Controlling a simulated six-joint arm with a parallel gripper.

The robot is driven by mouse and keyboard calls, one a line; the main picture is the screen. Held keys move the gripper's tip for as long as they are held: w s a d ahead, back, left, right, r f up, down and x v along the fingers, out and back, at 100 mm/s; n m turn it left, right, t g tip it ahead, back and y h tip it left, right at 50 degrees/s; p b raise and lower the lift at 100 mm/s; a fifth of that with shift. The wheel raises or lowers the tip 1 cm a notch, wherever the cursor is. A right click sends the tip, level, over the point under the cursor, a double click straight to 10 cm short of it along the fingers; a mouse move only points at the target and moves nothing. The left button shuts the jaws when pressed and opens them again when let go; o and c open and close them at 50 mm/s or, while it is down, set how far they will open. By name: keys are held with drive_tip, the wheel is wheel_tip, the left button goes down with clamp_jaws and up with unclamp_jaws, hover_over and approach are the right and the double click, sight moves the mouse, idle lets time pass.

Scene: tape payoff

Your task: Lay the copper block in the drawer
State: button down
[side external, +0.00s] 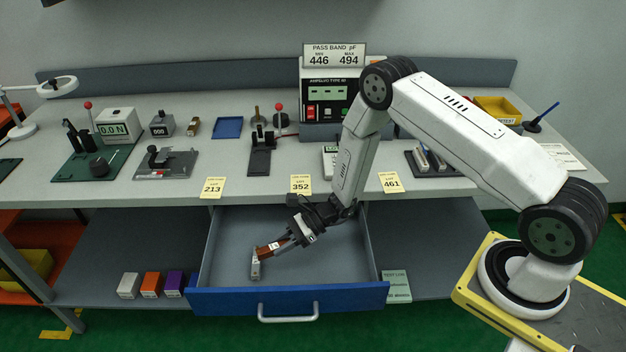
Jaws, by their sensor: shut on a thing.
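The copper block (268,249) is a small brown-orange piece at the tip of my gripper (278,244). My gripper is shut on it and reaches down, slanting to the left, over the inside of the open drawer. The drawer (222,302) is pulled out under the bench, with a blue front and a grey floor. A small pale grey block (256,268) shows just below the copper block. I cannot tell whether the two touch, or whether the copper block touches the drawer floor.
White, orange and purple boxes (151,284) stand on the lower shelf left of the drawer. Yellow lot cards (301,184) hang at the bench edge above it. The bench top (225,170) carries instruments. The right part of the drawer floor (335,262) is free.

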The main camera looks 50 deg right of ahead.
drive_tip(key=shift+f, duration=1.5)
drive_tip(key=shift+c, duration=2.2)
unclamp_jaws()
drive_tip(key=shift+v, duration=6.05)
